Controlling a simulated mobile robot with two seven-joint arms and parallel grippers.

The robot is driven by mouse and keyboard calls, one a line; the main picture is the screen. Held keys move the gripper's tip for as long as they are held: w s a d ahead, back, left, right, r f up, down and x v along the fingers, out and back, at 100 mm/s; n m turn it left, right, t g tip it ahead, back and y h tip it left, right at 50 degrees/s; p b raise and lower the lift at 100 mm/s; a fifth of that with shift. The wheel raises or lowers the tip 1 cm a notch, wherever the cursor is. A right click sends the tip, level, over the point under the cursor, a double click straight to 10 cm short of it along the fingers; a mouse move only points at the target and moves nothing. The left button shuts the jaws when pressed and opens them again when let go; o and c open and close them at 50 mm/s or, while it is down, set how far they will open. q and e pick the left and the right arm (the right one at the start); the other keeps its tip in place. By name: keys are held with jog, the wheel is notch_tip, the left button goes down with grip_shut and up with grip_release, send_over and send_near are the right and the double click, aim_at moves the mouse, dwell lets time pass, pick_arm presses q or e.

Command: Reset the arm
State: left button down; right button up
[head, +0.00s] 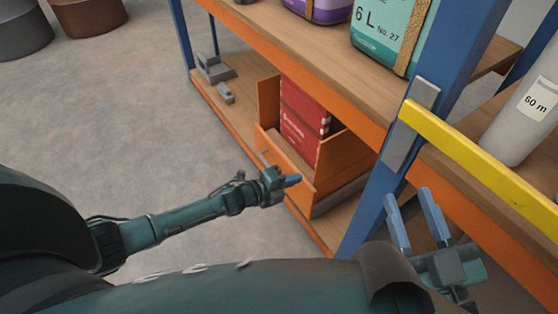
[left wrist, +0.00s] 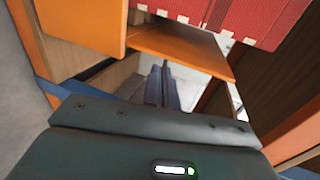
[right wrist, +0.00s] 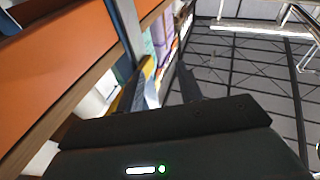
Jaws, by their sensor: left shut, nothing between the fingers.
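My left gripper (head: 291,181) reaches in from the left in the head view, its blue fingers together and empty. It is just in front of the orange open-fronted box (head: 275,146) on the lower shelf. In the left wrist view the left fingers (left wrist: 161,86) are close together below an orange panel. My right gripper (head: 415,208) is at the lower right of the head view, its two blue fingers apart with nothing between them. It is near the blue rack post. In the right wrist view the fingers (right wrist: 162,88) also stand apart.
A grey object (head: 214,69) lies on the lower shelf. A blue post (head: 430,85) and yellow bar (head: 480,155) are near my right gripper.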

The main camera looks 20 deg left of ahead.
pick_arm(q)
jog(key=p+v, duration=0.2)
jog(key=v, duration=0.7)
jog(key=shift+p, duration=0.35)
pick_arm(e)
jog(key=shift+w+d+f+n+h, duration=0.25)
jog(key=shift+d+n+h, duration=0.15)
jog(key=shift+d+h, duration=0.1)
pick_arm(q)
jog(key=shift+a, duration=0.1)
pick_arm(e)
jog(key=shift+a, duration=0.1)
